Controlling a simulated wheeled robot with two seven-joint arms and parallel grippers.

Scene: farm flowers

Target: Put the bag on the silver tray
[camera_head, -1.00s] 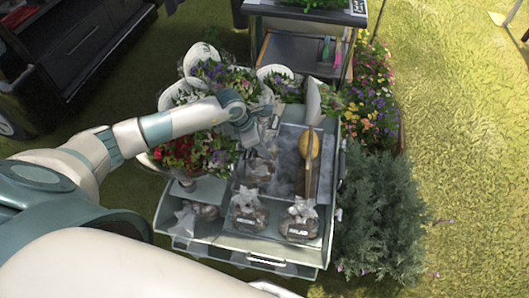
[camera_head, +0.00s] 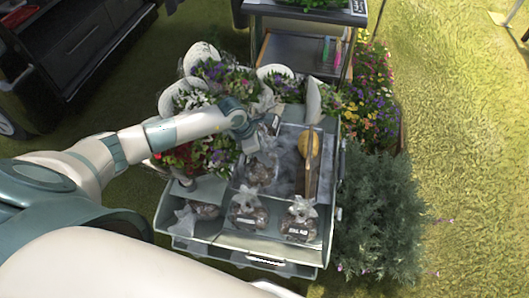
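The silver tray (camera_head: 284,184) lies in the cart, its grey surface partly covered. A clear bag with brown contents (camera_head: 259,173) sits at the tray's left part, just below my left gripper (camera_head: 262,140). Similar bags stand along the cart's front: one at the left (camera_head: 205,211), one in the middle (camera_head: 247,217) and one at the right (camera_head: 300,222). My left gripper is over the upper left of the tray. Its fingers are small and blend with the clutter, so I cannot tell whether they are open. My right gripper is out of view.
Wrapped bouquets (camera_head: 212,152) crowd the left and back of the cart. A green bush (camera_head: 378,215) stands to the right. Open grass (camera_head: 465,150) lies beyond.

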